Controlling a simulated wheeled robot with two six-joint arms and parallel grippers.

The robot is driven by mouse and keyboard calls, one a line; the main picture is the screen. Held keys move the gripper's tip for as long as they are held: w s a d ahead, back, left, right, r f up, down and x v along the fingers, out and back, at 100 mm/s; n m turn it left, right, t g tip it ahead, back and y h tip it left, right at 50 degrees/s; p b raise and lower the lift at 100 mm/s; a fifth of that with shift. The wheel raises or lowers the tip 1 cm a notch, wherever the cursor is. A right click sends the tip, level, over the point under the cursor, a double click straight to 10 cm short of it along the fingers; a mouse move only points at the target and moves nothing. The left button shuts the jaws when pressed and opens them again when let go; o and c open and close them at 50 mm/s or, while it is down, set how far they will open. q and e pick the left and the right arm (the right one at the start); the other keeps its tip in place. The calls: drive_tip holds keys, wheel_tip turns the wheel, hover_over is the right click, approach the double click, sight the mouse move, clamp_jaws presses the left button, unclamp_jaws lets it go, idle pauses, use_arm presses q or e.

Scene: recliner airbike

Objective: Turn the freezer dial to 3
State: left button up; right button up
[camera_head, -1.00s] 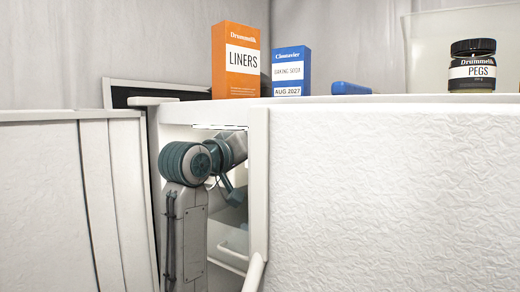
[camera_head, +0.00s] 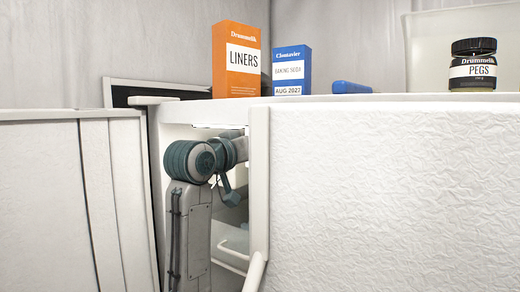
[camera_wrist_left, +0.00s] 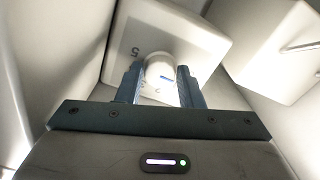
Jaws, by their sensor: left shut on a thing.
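My right gripper is not in view.
The white fridge door (camera_head: 390,195) fills the right side of the head view. An orange liners box (camera_head: 236,85), a blue baking soda box (camera_head: 291,73), a blue object (camera_head: 351,87) and a pegs jar (camera_head: 473,72) stand above. Pale interior walls closely surround the left gripper.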

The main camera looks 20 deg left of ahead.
use_arm(q)
drive_tip(key=shift+m, duration=0.5)
drive_tip(key=m, duration=0.3)
drive_tip(key=shift+m+b, duration=0.35)
drive_tip(key=shift+m, duration=1.25)
drive_tip(key=m, duration=0.3)
drive_tip(key=o, duration=0.5)
